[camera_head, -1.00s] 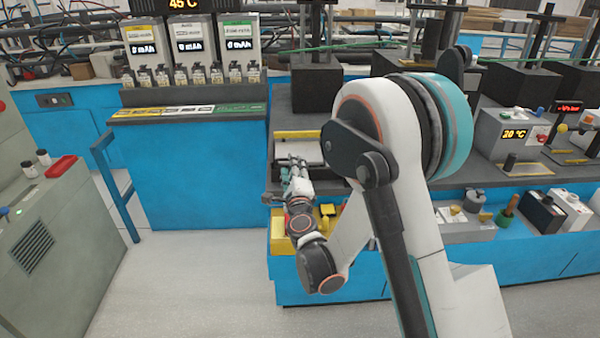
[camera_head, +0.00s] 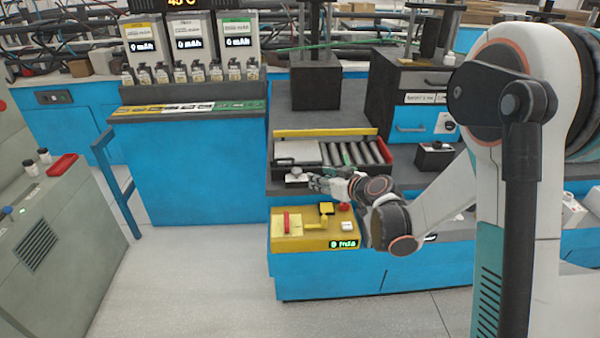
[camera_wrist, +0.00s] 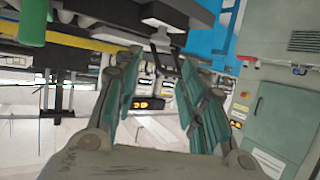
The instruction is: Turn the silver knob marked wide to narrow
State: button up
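A silver round knob (camera_head: 296,174) stands on a small dark box at the front left of the roller tray in the head view. Its marking is too small to read. My gripper (camera_head: 316,183) is just right of the knob, at about its height; I cannot tell whether they touch. In the wrist view my gripper (camera_wrist: 154,62) has its two teal fingers spread apart with nothing between them. A pale part on a dark block (camera_wrist: 163,20) shows beyond the fingertips there; I cannot tell whether it is the knob.
The tray with a yellow bar (camera_head: 325,132) and metal rollers lies behind my gripper. A yellow box (camera_head: 310,238) with a red handle and a display stands below at the front. Grey floor in front is clear.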

aim_at(299, 172)
jog(key=b+x, duration=0.4)
jog(key=x, duration=0.9)
jog(key=shift+w+a, duration=0.15)
jog(key=shift+a, duration=0.05)
jog(key=c, duration=0.8)
